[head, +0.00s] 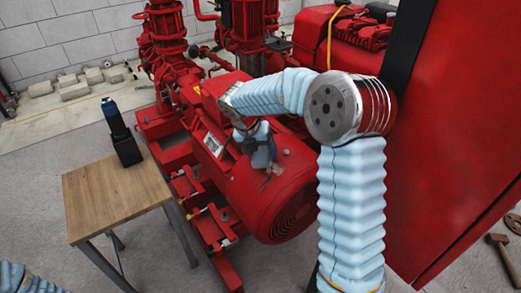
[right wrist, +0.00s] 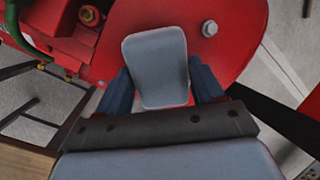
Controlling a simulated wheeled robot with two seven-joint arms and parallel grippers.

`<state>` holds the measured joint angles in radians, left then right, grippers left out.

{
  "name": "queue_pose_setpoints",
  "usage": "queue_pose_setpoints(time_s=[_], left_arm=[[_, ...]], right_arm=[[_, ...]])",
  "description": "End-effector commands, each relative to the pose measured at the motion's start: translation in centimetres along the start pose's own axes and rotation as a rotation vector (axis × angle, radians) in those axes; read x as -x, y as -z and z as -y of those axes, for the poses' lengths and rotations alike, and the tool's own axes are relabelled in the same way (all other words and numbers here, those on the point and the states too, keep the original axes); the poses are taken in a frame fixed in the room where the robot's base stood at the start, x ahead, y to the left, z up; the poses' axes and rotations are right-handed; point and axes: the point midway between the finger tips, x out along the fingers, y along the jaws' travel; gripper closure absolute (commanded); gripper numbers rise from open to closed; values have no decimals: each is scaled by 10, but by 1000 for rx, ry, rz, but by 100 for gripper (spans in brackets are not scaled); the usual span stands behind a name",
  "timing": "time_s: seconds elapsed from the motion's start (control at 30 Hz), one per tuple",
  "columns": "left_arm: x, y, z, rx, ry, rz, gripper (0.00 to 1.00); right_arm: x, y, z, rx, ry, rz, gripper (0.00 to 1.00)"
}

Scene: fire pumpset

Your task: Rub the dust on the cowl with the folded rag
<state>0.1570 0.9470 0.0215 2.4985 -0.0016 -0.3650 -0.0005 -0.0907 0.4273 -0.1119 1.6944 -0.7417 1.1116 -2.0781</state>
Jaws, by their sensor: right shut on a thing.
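The folded rag (right wrist: 157,65) is a grey-blue pad with rounded corners in the right wrist view. My right gripper (right wrist: 160,88) is shut on it, one dark blue finger on each side. In the head view my right gripper (head: 262,158) points down at the top of the red motor's cowl (head: 285,185). A small brown dust patch (head: 266,183) shows on the cowl just below the gripper. I cannot tell whether the rag touches the cowl. The red surface with a bolt also shows behind the rag. My left gripper is out of view.
A wooden table (head: 100,200) stands at the left with a dark upright device (head: 120,132), blue on top. Red pumps and pipes (head: 165,40) stand behind the motor. A large red cabinet (head: 455,130) is at the right. A hammer (head: 503,255) shows at the right edge.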

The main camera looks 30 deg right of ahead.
Motion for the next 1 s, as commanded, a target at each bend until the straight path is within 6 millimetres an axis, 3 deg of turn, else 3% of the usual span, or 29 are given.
queue_pose_setpoints(time_s=[1.0], left_arm=[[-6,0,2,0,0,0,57]], right_arm=[[-15,7,7,-1,0,0,57]])
